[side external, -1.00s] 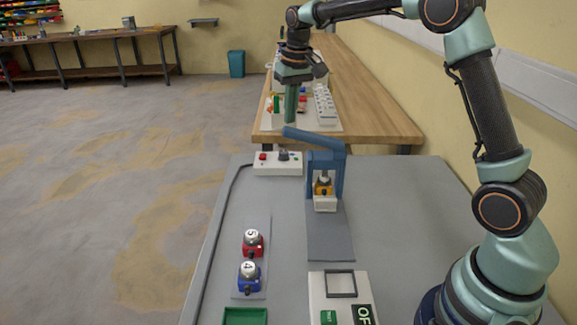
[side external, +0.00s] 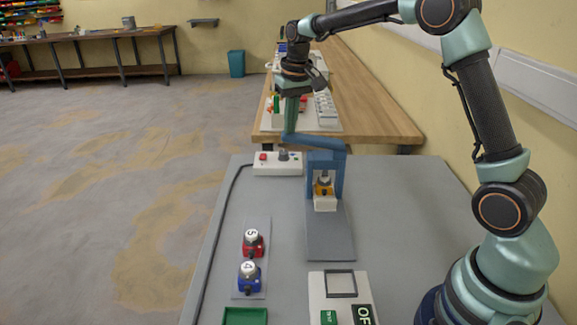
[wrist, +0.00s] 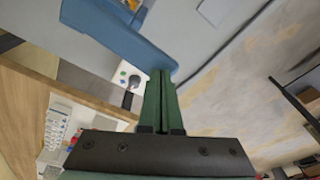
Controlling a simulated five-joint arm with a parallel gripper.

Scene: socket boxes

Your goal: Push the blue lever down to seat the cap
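The blue lever (side external: 315,143) tops the blue press frame (side external: 339,178) and lies nearly level, its free end to the left. A yellow box (side external: 324,190) with a grey cap (side external: 324,178) on it sits inside the press, on a white block. Whether the cap is fully seated is too small to tell. My gripper (side external: 290,131) points down with its green fingers together and empty, the tips at the lever's free end and seemingly touching it. In the wrist view my gripper (wrist: 160,73) has its fingertips beside the end of the lever (wrist: 120,35).
A white control box (side external: 278,163) with a red button stands behind the press. Red (side external: 253,246) and blue (side external: 249,275) boxes with numbered caps stand on a strip at front left. A green tray (side external: 245,316) and a white panel (side external: 317,290) are at the front.

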